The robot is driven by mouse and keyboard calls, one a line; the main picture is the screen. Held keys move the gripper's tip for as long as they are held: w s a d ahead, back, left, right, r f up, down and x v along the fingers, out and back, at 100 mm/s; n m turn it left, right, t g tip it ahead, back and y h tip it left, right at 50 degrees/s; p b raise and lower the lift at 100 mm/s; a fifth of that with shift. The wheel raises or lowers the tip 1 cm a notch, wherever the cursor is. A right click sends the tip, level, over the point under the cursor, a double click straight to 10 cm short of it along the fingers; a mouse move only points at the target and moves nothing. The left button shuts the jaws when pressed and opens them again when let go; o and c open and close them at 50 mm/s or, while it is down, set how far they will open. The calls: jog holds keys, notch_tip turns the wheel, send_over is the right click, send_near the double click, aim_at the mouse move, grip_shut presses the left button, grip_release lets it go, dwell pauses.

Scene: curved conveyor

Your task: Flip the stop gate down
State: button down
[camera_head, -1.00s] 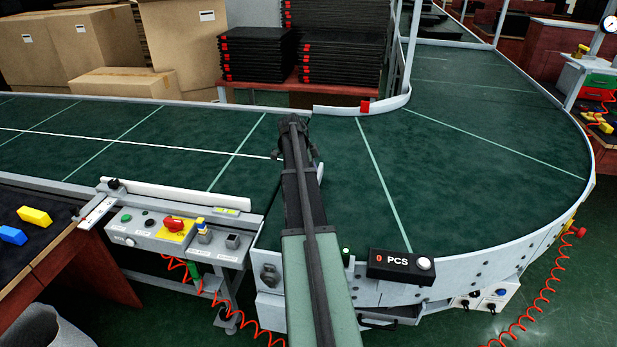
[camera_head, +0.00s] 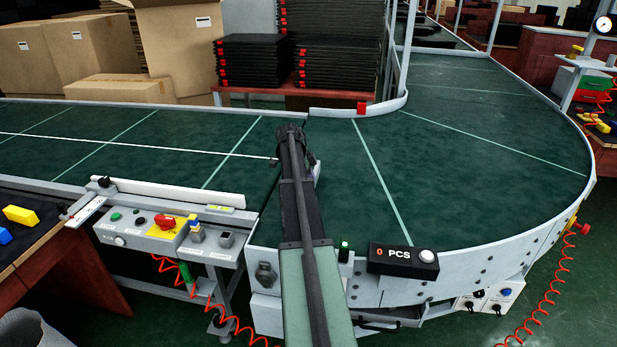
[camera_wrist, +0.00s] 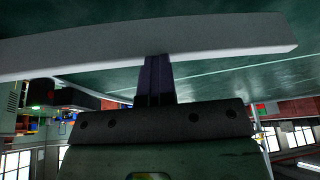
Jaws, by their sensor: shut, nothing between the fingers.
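My gripper (camera_head: 290,132) is shut and empty, held over the belt near where the straight conveyor meets the curve. In the wrist view its dark fingers (camera_wrist: 156,82) reach up to a long pale bar (camera_wrist: 190,37); I cannot tell whether they touch. This bar may be the stop gate, but the frames do not settle it. In the head view, a small pale piece (camera_head: 317,169) shows just right of my gripper, mostly hidden by the arm. A separate white bar (camera_head: 170,193) lies along the belt's near edge, above the control panel.
The green belt (camera_head: 460,165) is clear. A control panel (camera_head: 140,232) with a red knob stands at the near left. A black counter (camera_head: 385,259) reads 0 PCS on the near curved edge. Cartons (camera_head: 90,50) and stacked black trays (camera_head: 250,62) stand behind the conveyor.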

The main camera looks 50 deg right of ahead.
jog(key=shift+s+a+f, duration=0.25)
jog(key=shift+a+f, duration=0.05)
jog(key=shift+f, duration=0.1)
jog(key=shift+d+r+p, duration=0.1)
jog(key=shift+r+p, duration=0.45)
jog(key=shift+p, duration=0.2)
jog(key=w+d+r+p, duration=0.5)
jog(key=w+r+p, duration=0.2)
jog(key=r+p, duration=0.2)
jog(key=shift+d+r+p, duration=0.2)
jog(key=shift+d+p, duration=0.1)
